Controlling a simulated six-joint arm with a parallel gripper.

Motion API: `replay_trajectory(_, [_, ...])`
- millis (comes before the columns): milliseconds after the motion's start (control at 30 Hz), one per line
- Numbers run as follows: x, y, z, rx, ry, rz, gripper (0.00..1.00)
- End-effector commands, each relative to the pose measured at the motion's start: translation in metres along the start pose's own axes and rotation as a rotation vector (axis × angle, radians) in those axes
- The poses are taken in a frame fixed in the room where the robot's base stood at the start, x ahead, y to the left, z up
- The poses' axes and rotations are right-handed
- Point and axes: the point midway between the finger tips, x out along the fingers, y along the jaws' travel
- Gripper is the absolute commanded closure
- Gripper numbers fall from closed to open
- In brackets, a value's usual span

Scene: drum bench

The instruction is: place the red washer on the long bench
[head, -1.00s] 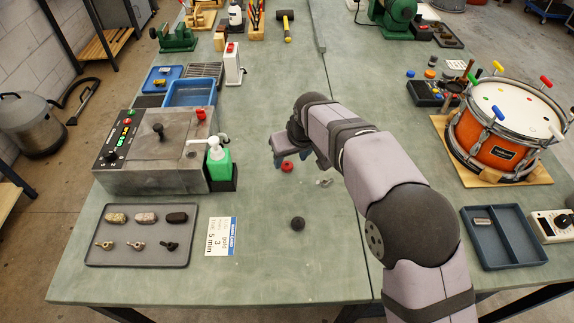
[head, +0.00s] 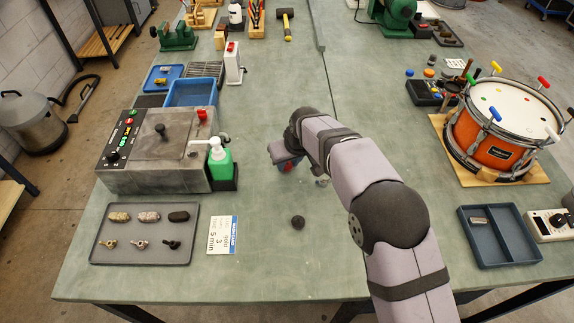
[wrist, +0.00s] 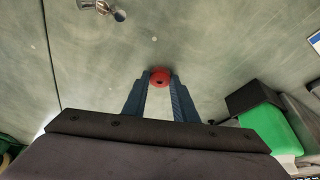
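The red washer (wrist: 161,77) sits between the fingertips of my gripper (wrist: 160,80) in the wrist view, with a blue finger against each side. The gap between the fingers matches its width, so my gripper is shut on it. In the head view only a little of the washer (head: 286,167) shows below my gripper (head: 288,164), mostly hidden by the fingers. It is at or just above the green top of the long bench (head: 265,265); I cannot tell which.
A small metal part (head: 322,181) lies close to the right of my gripper. A dark ball-like knob (head: 298,222) is on the bench nearer the front. A green bottle (head: 220,165) stands to the left.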

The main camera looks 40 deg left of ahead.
Motion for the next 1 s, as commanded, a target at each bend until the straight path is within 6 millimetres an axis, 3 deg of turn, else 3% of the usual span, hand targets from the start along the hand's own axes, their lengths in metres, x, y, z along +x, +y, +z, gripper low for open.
replay_trajectory(467, [-0.009, 0.000, -0.004, 0.000, 0.002, 0.000, 0.95])
replay_trajectory(1000, [-0.082, 0.000, -0.035, 0.000, 0.003, 0.000, 0.95])
